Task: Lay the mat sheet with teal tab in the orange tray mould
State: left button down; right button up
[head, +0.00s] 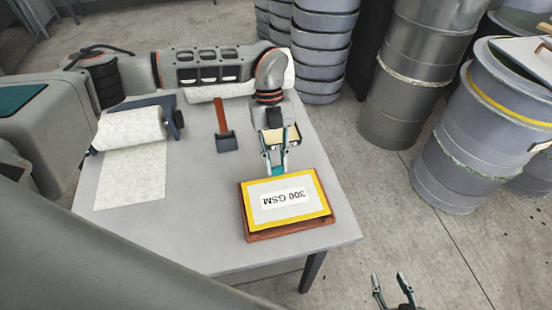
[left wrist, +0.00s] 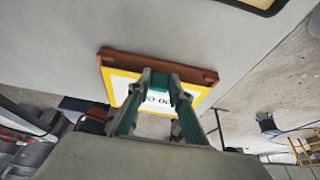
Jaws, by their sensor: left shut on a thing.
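The mat sheet (head: 268,213) is white with a yellow border and a "300 GSM" label. It is over the orange-brown tray mould (head: 292,235) near the table's front edge. The tray's rim shows along its left and near sides, and also in the left wrist view (left wrist: 178,68). I cannot tell whether the sheet rests in the tray or hovers just above it. My left gripper (head: 276,170) is shut on the teal tab at the sheet's far edge; tab and fingers overlap in both views. My right gripper (head: 392,290) is open and empty, away from the table at lower right.
A cream, dark-rimmed thing (head: 292,136) lies behind my left gripper. A brush-like tool with a brown handle (head: 221,115) and a white roll on a stand (head: 130,130) are on the grey table (head: 195,225). Drums (head: 415,75) stand on the floor at right.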

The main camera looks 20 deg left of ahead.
pick_arm(q)
jog(key=shift+f, duration=0.5)
dwell(1.2)
jog(key=shift+f, duration=0.35)
jog(key=shift+f, duration=0.15)
dwell(0.6)
jog(key=c, duration=1.7)
grip_release()
jog(key=v, duration=1.2)
jog(key=shift+d, duration=0.15)
